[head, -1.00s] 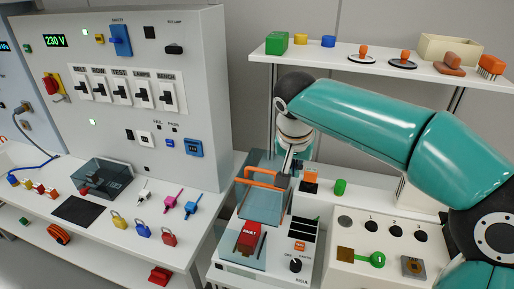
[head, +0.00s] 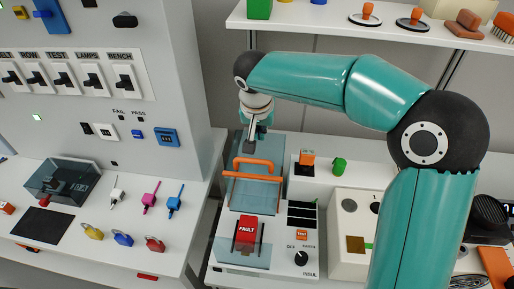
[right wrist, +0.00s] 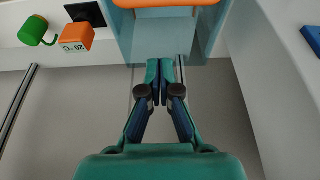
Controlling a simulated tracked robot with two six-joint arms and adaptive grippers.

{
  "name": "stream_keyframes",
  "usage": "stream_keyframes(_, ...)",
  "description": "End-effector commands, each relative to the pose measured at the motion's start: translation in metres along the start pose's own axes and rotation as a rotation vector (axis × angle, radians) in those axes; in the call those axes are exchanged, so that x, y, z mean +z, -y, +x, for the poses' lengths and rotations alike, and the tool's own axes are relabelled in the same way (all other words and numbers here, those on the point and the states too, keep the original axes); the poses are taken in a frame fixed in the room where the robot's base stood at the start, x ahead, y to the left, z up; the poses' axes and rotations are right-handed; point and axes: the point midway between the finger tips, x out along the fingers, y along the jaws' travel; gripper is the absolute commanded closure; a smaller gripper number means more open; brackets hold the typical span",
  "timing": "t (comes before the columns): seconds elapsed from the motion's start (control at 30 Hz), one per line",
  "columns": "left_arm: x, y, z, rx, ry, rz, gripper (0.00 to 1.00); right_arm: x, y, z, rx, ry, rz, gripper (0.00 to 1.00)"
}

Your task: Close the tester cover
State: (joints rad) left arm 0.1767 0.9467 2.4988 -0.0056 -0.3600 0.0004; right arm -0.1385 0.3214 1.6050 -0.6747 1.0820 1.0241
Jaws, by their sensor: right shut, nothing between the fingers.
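The insulation tester is a white box (head: 305,262) on the bench in the head view, with a red FAULT block (head: 247,230) at its front. Its see-through blue-grey cover (head: 256,197) has an orange handle (head: 255,166) and looks raised at the rear; its exact angle is hard to tell. My right gripper (head: 250,147) is shut and empty at the back of the cover, pointing down. In the right wrist view its fingertips (right wrist: 166,62) are at the edge of the cover (right wrist: 165,40); contact is unclear. My left gripper is not in view.
A grey cabinet (head: 180,80) with switches stands close on the left. An orange block (head: 307,157) and a green cylinder (head: 339,165) are right of the cover. A shelf (head: 330,30) is above and behind. Padlocks, including a blue one (head: 122,239), lie at left.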

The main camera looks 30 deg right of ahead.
Motion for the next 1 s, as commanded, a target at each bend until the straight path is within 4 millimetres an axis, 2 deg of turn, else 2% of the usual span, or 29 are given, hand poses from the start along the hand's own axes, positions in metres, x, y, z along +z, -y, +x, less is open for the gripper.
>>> stream_keyframes(0.1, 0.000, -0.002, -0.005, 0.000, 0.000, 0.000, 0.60, 0.000, 0.000, 0.025, 0.004, 0.004, -0.002, 1.00)
stream_keyframes(0.17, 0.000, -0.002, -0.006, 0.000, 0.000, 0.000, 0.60, 0.002, 0.000, 0.035, 0.002, 0.004, -0.002, 1.00)
stream_keyframes(0.3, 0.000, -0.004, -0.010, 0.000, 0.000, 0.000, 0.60, 0.022, 0.001, 0.027, -0.002, 0.001, -0.005, 1.00)
stream_keyframes(0.5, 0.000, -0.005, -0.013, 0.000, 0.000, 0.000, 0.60, 0.037, 0.002, 0.025, -0.002, 0.000, -0.004, 1.00)
stream_keyframes(1.0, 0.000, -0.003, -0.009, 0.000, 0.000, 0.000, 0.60, 0.043, 0.002, 0.025, -0.003, -0.001, -0.003, 1.00)
